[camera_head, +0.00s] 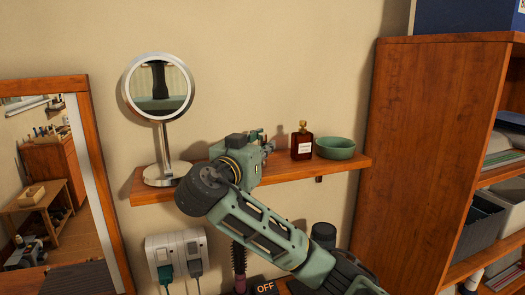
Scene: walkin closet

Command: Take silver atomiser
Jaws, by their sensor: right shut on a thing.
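My right gripper (264,142) is over the wooden shelf (342,167), between the round mirror and the dark red bottle. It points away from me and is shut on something. My own wrist and gripper body hide most of what is between the fingers. I cannot make out the silver atomiser clearly; no other silver bottle shows on the open parts of the shelf. My left gripper is not in view.
A round mirror on a stand (158,90) is on the shelf's left end. A dark red bottle (302,146) and a green bowl (335,148) stand close right of the gripper. A tall wooden cabinet (425,130) bounds the right. Sockets with plugs (176,257) are below.

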